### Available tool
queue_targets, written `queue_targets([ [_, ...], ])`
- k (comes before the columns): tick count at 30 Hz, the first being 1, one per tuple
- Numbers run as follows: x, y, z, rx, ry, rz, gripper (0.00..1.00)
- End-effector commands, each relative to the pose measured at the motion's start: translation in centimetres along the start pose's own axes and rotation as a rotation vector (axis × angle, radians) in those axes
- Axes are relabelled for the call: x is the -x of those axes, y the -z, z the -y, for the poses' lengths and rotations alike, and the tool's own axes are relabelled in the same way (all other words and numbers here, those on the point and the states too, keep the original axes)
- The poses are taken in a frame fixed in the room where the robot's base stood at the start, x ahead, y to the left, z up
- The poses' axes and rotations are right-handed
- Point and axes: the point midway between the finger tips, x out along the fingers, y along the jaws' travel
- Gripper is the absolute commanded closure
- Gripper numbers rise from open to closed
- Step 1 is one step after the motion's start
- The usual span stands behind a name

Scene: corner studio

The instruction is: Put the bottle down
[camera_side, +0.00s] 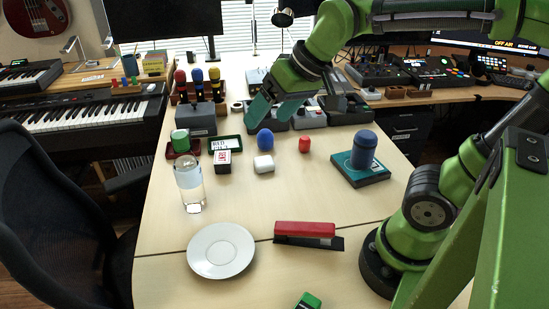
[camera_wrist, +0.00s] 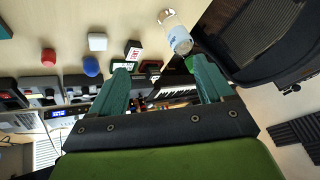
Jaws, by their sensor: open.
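A clear bottle (camera_side: 190,187) with a pale label stands upright on the wooden table (camera_side: 165,235), left of the middle. It also shows in the wrist view, the clear bottle (camera_wrist: 178,40) lying beyond the right fingertip. My gripper (camera_side: 274,118) is open, with its teal fingers apart, above the back part of the table. In the wrist view nothing is held between the fingers (camera_wrist: 157,66). The gripper is well apart from the bottle, behind it and to its right in the side view.
A white plate (camera_side: 221,250) and a red stapler (camera_side: 305,230) lie in front. A blue egg-shaped object (camera_side: 265,138), a white block (camera_side: 264,163) and a red piece (camera_side: 305,145) sit mid-table. A dark blue cylinder (camera_side: 364,150) stands on a teal box (camera_side: 347,172).

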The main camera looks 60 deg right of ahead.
Motion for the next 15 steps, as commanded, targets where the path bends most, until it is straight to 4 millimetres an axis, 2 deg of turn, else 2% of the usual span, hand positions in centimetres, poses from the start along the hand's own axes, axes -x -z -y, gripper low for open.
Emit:
queue_targets([
  [1,0.6,-1.7,-0.9,-0.035,0.013,-0.025,0.20],
  [3,0.8,-3.5,-1.7,-0.072,0.028,-0.046,0.20],
  [6,0.8,-5.3,-2.4,-0.111,0.042,-0.066,0.20],
  [10,0.7,-6.2,-2.8,-0.133,0.051,-0.078,0.20],
  [15,0.7,-6.3,-2.9,-0.135,0.051,-0.077,0.20],
])
